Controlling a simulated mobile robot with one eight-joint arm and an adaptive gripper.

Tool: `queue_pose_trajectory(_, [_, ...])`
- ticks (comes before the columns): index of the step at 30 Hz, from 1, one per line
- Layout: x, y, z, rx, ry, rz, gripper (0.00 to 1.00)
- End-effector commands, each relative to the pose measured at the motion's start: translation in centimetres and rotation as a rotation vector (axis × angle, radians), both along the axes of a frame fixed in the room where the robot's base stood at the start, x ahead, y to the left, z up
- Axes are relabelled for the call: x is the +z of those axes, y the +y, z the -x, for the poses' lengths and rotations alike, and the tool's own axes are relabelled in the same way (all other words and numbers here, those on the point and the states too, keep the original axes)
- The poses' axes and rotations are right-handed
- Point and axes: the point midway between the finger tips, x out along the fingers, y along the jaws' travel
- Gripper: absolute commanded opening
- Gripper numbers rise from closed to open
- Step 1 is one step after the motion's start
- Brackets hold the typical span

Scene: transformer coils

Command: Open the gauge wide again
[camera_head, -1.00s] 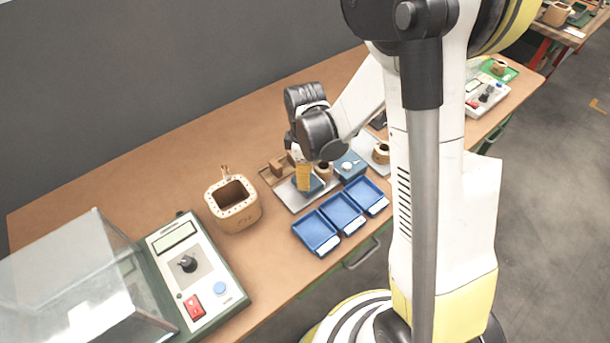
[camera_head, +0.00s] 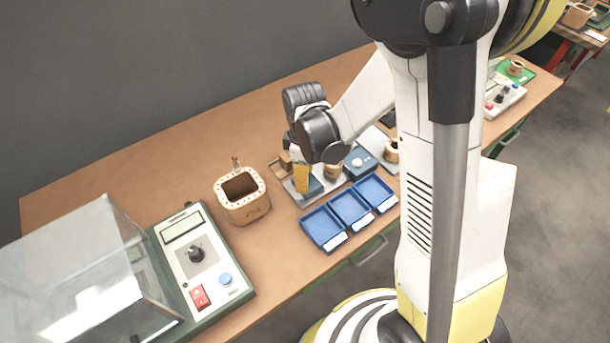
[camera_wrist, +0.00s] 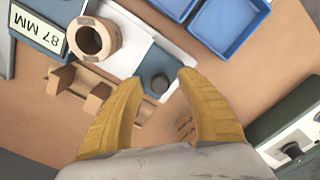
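The gripper also shows in the head view (camera_head: 302,180).
A wooden rack (camera_wrist: 80,84) with upright pieces lies along the plate. Three blue trays (camera_head: 349,208) line the bench's front. A wooden pot (camera_head: 243,200) and a control panel (camera_head: 197,255) with a clear cover (camera_head: 80,270) stand to the left.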

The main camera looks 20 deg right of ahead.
Motion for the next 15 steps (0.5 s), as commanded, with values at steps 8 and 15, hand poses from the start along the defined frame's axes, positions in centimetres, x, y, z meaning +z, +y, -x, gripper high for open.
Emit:
queue_pose_trajectory(8, [0.7, 0.0, 0.0, 0.000, 0.000, 0.000, 0.45])
queue_pose_trajectory(15, [5.2, 0.0, 0.0, 0.000, 0.000, 0.000, 0.45])
